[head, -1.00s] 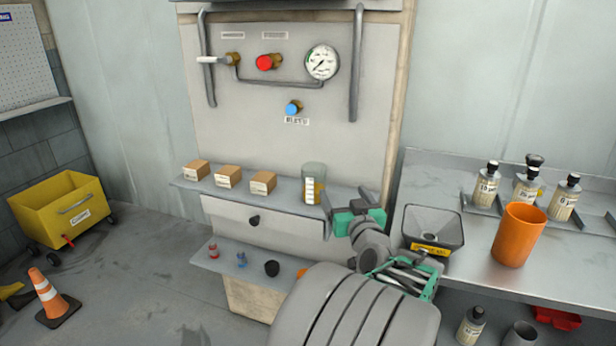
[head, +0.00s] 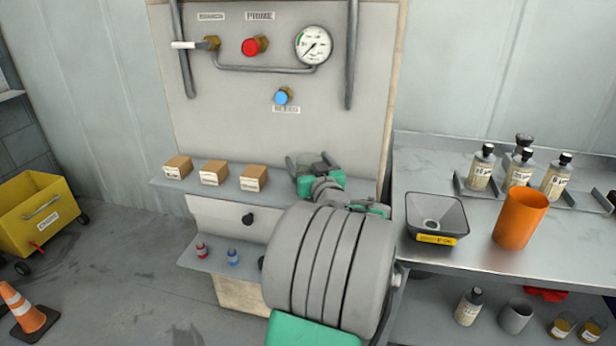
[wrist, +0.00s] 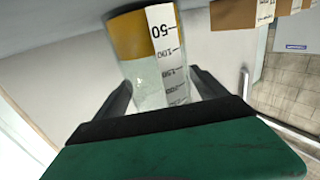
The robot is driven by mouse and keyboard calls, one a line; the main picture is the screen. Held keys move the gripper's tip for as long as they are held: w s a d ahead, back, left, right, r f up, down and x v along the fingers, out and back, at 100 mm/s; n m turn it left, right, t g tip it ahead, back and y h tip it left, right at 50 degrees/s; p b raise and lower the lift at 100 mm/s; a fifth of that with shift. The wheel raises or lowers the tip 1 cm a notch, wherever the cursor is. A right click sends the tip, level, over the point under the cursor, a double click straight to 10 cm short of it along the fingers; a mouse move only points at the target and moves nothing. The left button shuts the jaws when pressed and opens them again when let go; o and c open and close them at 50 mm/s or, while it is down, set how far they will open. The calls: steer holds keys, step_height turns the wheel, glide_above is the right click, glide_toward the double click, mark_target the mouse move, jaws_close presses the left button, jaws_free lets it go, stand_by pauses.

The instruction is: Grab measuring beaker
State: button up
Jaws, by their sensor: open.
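The measuring beaker (wrist: 150,75) is clear, with a white graduated strip and an amber band at one end. In the wrist view it appears upside down and stands between the two dark fingers of my gripper (wrist: 158,88). The fingers are apart, one on each side of it, with a narrow gap visible. In the head view my gripper (head: 311,166) is at the right end of the panel's upper shelf (head: 165,184). There it hides most of the beaker.
Several small cardboard boxes (head: 214,172) stand left of the beaker on the shelf.

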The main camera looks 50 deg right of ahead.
steer(key=shift+x, duration=0.85)
steer(key=shift+a, duration=0.1)
steer(key=c, duration=1.4)
steer(key=shift+r, duration=0.15)
steer(key=shift+c, duration=0.2)
